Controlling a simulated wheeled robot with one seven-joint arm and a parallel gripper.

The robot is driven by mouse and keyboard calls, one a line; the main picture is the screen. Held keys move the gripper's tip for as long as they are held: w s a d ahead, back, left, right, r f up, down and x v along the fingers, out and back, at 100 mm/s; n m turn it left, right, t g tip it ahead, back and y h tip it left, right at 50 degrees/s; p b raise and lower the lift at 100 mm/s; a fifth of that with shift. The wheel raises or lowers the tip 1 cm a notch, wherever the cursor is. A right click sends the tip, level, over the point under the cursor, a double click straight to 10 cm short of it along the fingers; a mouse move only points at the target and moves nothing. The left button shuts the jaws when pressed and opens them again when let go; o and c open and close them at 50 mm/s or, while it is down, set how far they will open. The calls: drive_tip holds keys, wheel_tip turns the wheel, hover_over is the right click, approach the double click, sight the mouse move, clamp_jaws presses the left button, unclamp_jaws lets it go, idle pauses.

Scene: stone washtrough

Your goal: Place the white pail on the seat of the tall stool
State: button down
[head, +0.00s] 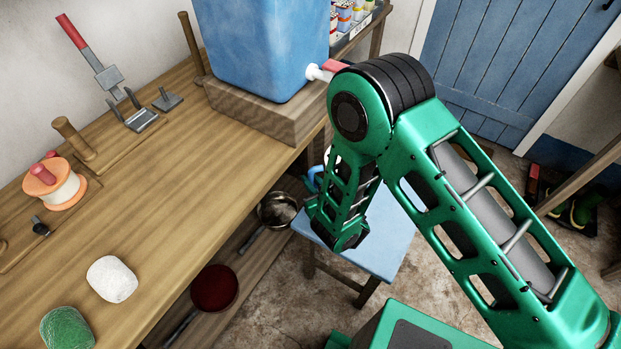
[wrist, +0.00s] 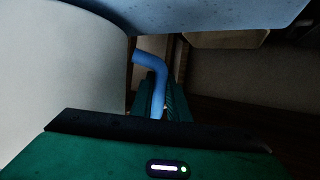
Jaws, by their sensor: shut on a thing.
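The white pail (wrist: 60,75) fills the left of the wrist view, close to the camera. A bent blue handle (wrist: 150,68) shows beside it and runs down between the fingers of my gripper (wrist: 160,108), which is shut on it. In the head view my arm hides the gripper and most of the pail; a small blue curve (head: 313,178) at the arm's left edge is probably the handle. The stool's pale blue seat (head: 385,245) lies behind and below my forearm, on wooden legs. A speckled blue surface at the top of the wrist view may be the seat; I cannot tell whether the pail touches it.
A wooden bench (head: 165,190) stands left, holding a blue container (head: 265,45) with a tap on a wooden block (head: 265,115), a spool (head: 55,185) and soaps. Pans (head: 214,288) lie on its lower shelf. A blue door (head: 510,60) is behind; some floor is clear right of the stool.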

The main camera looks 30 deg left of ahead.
drive_tip(key=shift+f, duration=0.55)
drive_tip(key=c, duration=1.6)
unclamp_jaws()
drive_tip(key=shift+s, duration=0.1)
